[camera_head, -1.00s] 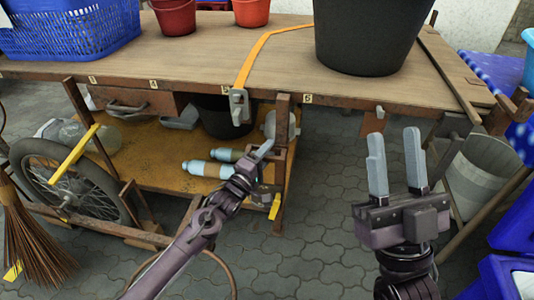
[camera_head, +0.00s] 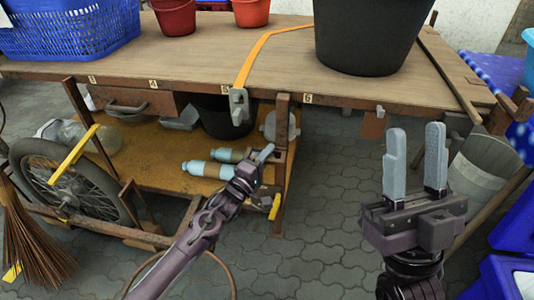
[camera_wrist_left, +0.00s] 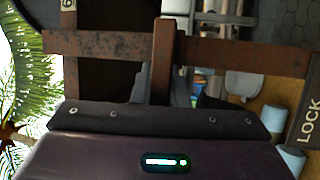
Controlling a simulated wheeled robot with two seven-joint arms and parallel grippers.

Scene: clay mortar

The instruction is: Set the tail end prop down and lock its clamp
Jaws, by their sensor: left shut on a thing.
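In the head view my left gripper (camera_head: 265,153) is beside the rusty legs under the cart's edge. In the left wrist view a rusty upright stub (camera_wrist_left: 163,65) stands between its grey fingers, joined to a rusty crossbar (camera_wrist_left: 100,44); this looks like the tail end prop. The left gripper is shut on it. The prop's foot is hard to make out in the head view. My right gripper (camera_head: 416,160) is open and empty, right of the cart legs.
The wooden cart top (camera_head: 200,65) carries a blue basket (camera_head: 70,30), red buckets and a big black tub (camera_head: 370,35) with an orange strap (camera_head: 255,50). Bottles (camera_head: 207,169) lie on the yellow lower shelf (camera_head: 165,175). A broom and wheel stand left. Paved floor is clear between the arms.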

